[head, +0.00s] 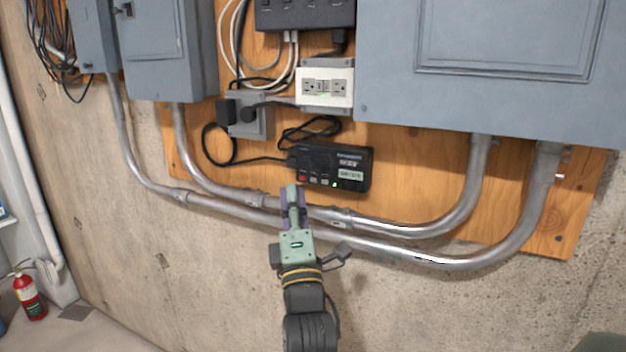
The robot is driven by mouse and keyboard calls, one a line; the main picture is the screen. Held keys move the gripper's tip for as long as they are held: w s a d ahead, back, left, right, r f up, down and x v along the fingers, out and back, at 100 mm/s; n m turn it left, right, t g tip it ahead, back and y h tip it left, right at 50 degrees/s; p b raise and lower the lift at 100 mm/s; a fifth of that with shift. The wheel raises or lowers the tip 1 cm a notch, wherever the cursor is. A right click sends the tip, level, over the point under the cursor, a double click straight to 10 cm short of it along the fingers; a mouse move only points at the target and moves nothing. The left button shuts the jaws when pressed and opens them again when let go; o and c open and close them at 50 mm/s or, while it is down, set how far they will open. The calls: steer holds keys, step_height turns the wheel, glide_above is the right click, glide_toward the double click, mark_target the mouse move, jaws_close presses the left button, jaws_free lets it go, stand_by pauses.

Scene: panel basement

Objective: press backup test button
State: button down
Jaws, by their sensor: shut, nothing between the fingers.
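A small black box (346,165) with a label, a green light and a row of small buttons is fixed to the plywood board, in the middle of the head view. A red button (303,178) sits at the lower left of its front. My gripper (293,190) is shut and empty. Its fingertips point up at the box's lower left corner, just below the red button in the picture. I cannot tell whether the tips touch the box. The lettering by the buttons is too small to read.
Metal conduits (399,225) run across the wall below the box, behind my gripper. Grey electrical panels (490,70) stand above right and at upper left. A white outlet (325,88) with plugs and black cables is above the box. A fire extinguisher (29,296) stands at lower left.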

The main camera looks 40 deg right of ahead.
mark_target(313, 180)
steer(key=shift+w+d+b, duration=0.3)
steer(key=shift+d+b, duration=0.1)
steer(key=shift+d, duration=0.35)
steer(key=shift+w+d+b, duration=0.3)
steer(key=shift+d+b, duration=0.1)
steer(key=shift+d, duration=0.3)
steer(key=shift+d+f+b, duration=0.1)
steer(key=shift+d+b, duration=0.05)
steer(key=shift+b, duration=0.15)
steer(key=shift+w+d, duration=0.15)
steer(key=shift+d, duration=0.1)
steer(key=shift+w+d+b, duration=0.15)
steer(key=shift+d+b, duration=0.2)
steer(key=shift+b, duration=0.25)
stand_by(0.5)
steer(key=shift+a, duration=0.15)
steer(key=shift+s+a, duration=0.3)
steer(key=shift+a, duration=0.25)
steer(key=shift+a, duration=0.1)
